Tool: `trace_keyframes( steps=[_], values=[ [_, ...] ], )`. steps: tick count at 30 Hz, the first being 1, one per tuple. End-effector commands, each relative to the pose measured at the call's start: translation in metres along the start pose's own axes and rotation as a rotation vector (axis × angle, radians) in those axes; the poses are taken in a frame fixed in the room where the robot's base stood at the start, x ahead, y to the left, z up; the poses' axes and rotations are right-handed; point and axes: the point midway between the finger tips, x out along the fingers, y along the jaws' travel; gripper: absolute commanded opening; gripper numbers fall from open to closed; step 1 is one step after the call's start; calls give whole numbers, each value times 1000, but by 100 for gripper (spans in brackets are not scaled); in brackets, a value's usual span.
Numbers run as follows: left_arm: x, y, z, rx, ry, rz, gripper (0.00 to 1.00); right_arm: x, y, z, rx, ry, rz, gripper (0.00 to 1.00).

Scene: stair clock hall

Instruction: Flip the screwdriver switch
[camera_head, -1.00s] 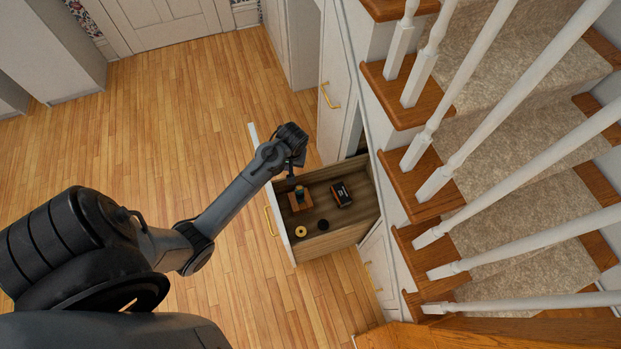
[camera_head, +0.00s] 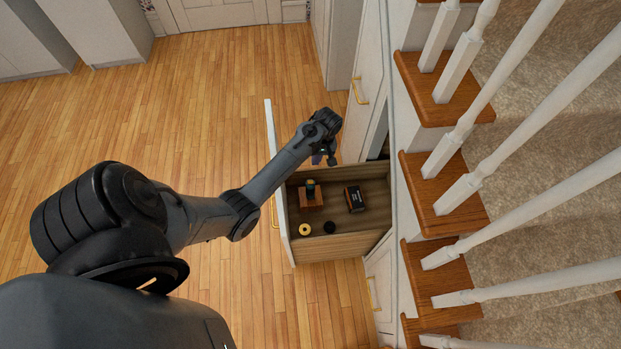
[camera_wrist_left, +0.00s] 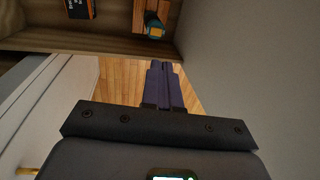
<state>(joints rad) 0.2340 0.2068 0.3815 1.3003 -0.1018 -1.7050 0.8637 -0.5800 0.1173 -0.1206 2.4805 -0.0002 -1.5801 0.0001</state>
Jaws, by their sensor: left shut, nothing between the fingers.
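An open drawer (camera_head: 352,245) under the stairs holds a small wooden block (camera_head: 311,200). A dark teal piece (camera_head: 310,184) stands up from the block; it looks like a screwdriver handle. In the left wrist view the teal piece with a yellow end (camera_wrist_left: 154,26) shows at the top, on the wooden block (camera_wrist_left: 139,14). My left gripper (camera_head: 325,157) is above the drawer's far side edge, apart from the teal piece. Its purple fingers (camera_wrist_left: 164,84) are together and empty. The teal piece's lower part is hidden. My right gripper is not in view.
The drawer also holds a black box with orange marks (camera_head: 355,198), a yellow ring (camera_head: 305,230) and a black round piece (camera_head: 329,227). The drawer front (camera_head: 277,160) stands at left. The stairs and white balusters (camera_head: 462,130) rise at right. The wooden floor (camera_head: 190,120) is clear.

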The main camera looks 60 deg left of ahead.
Motion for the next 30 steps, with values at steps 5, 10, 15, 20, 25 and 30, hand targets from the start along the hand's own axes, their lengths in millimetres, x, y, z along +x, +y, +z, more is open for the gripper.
trace_keyframes(
  steps=[5,10,15,20,25,30],
  values=[
    [6,0,0,1,0,-1,0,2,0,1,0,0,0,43],
    [25,0,0,2,-1,-2,0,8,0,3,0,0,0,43],
    [55,0,0,1,-1,-2,0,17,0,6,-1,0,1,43],
    [85,0,0,1,0,-2,0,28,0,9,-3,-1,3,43],
    [113,0,0,2,0,-1,0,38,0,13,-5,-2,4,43],
    [131,0,0,1,1,0,0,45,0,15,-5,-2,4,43]
  ],
)
